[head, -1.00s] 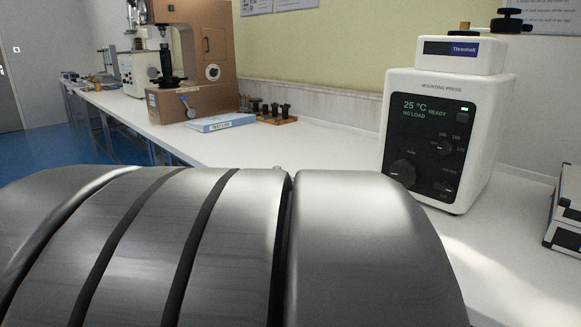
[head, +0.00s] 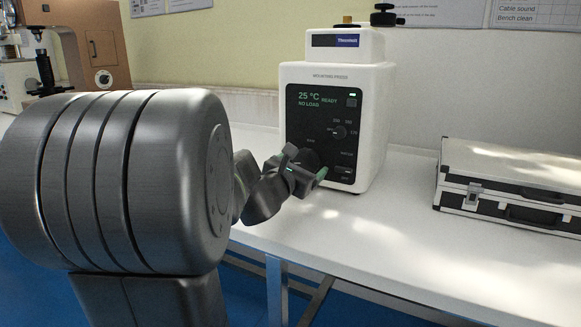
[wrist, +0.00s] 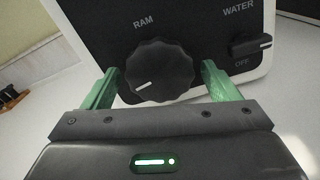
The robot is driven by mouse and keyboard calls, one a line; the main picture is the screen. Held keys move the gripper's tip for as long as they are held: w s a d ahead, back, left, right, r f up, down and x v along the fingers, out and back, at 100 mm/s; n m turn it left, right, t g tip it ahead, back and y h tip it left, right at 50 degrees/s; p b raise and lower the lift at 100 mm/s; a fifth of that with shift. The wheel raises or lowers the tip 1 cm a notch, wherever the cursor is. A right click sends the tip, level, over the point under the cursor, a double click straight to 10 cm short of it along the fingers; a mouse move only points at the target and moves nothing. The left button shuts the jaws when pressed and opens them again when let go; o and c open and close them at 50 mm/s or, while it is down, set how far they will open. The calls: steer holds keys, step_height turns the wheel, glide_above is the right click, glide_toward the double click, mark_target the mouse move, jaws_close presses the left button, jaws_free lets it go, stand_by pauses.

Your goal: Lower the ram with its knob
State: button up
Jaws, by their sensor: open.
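The mounting press (head: 372,120) is a white machine with a black front panel on the bench. Its display reads 25 °C, READY and NO LOAD. The ram knob (wrist: 158,70) is a black fluted dial below the word RAM, with a white pointer line toward the lower left. It also shows in the head view, partly hidden behind my gripper. My gripper (wrist: 157,88) is open, with green fingers on the left and right of the knob. I cannot tell whether they touch it. In the head view my gripper (head: 305,176) is at the panel's lower left.
The WATER switch (wrist: 251,45) is right of the ram knob, with its pointer near OFF. A silver and black case (head: 510,190) lies on the bench to the right. The white bench top (head: 390,240) is clear in front of the press.

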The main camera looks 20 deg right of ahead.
steer(key=c, duration=1)
